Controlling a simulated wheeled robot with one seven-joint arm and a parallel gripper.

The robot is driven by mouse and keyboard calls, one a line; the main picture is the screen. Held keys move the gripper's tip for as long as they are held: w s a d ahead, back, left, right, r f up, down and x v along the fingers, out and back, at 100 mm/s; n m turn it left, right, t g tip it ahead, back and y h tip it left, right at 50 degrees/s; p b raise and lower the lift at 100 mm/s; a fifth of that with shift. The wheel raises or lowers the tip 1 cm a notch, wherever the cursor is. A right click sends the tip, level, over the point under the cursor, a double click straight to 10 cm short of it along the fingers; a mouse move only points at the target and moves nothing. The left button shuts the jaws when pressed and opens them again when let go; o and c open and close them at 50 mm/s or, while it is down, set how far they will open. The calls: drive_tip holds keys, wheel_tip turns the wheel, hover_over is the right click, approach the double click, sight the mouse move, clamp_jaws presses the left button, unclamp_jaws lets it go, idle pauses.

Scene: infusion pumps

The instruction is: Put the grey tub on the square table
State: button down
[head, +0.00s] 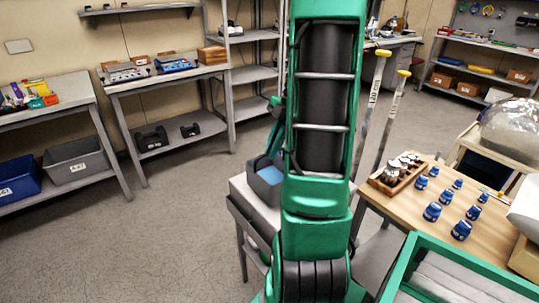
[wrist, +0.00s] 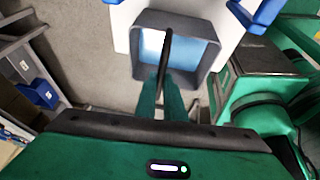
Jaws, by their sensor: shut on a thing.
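The grey tub (wrist: 205,57), with a light blue inside, shows in the wrist view just beyond my gripper. In the head view it (head: 266,181) is partly hidden behind my arm. My gripper (wrist: 165,90) is shut on a dark bar that runs over the tub, seemingly its handle.
A wooden-topped table (head: 405,207) with several blue pieces and a tray of jars (head: 395,175) stands at right. Two yellow-topped poles (head: 378,80) rise behind it. Workbenches with bins (head: 75,165) line the left wall. The floor (head: 170,220) at left is clear.

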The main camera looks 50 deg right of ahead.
drive_tip(key=shift+f, duration=1.2)
drive_tip(key=c, duration=1.8)
unclamp_jaws()
drive_tip(key=shift+c, duration=0.2)
